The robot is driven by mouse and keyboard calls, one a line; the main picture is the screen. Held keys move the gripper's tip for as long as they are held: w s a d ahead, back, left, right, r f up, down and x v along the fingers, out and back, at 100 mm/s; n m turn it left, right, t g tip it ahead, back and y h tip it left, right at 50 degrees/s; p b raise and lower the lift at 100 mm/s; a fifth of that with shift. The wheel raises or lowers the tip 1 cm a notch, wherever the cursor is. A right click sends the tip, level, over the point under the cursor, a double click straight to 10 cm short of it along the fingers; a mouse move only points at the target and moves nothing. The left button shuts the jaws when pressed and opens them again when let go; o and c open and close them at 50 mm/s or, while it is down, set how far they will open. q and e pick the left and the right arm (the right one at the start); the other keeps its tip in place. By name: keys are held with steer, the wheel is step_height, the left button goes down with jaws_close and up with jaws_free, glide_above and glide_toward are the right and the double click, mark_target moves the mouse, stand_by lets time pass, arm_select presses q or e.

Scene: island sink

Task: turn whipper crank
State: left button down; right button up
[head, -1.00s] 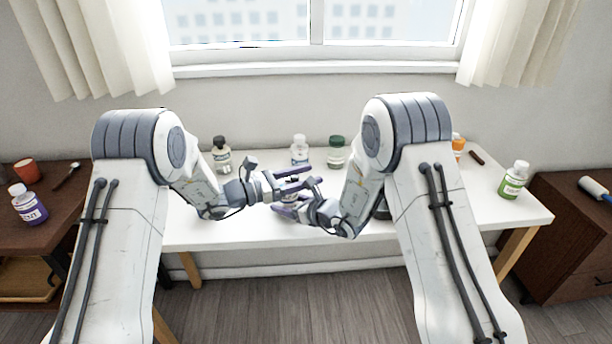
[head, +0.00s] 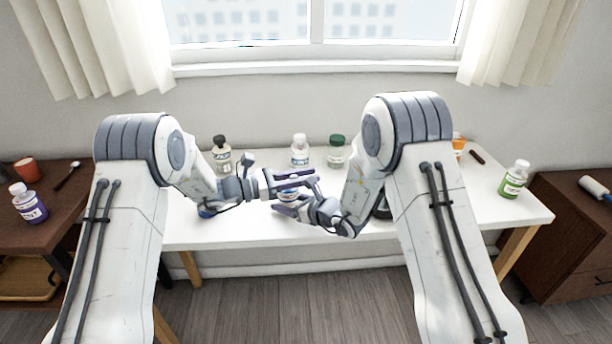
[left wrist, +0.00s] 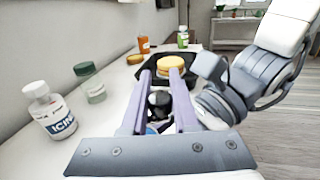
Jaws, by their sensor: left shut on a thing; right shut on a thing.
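The whipper is mostly hidden between my grippers; a small blue-and-white part (head: 288,191) shows in the head view. In the left wrist view a dark round part (left wrist: 160,99) with some blue below it shows between my left fingers. My left gripper (head: 312,178) is closed on the whipper from the left, above my right one; it also shows in the left wrist view (left wrist: 161,78). Its exact hold on the crank cannot be made out. My right gripper (head: 288,203) is closed on the whipper from the right, lower down. Its grip is largely hidden.
A dark-capped bottle (head: 222,155), a white-capped bottle (head: 299,151) and a green-lidded jar (head: 337,152) stand along the back of the white table (head: 450,212). A black tray (left wrist: 143,73) with round yellow-brown food (left wrist: 169,64) lies beyond. A green bottle (head: 513,180) stands right.

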arm_select(q)
steer(key=c, duration=0.7)
jaws_free()
steer(key=shift+o, duration=0.2)
steer(key=shift+a, duration=0.15)
steer(key=v, duration=1.1)
steer(key=shift+a, duration=0.35)
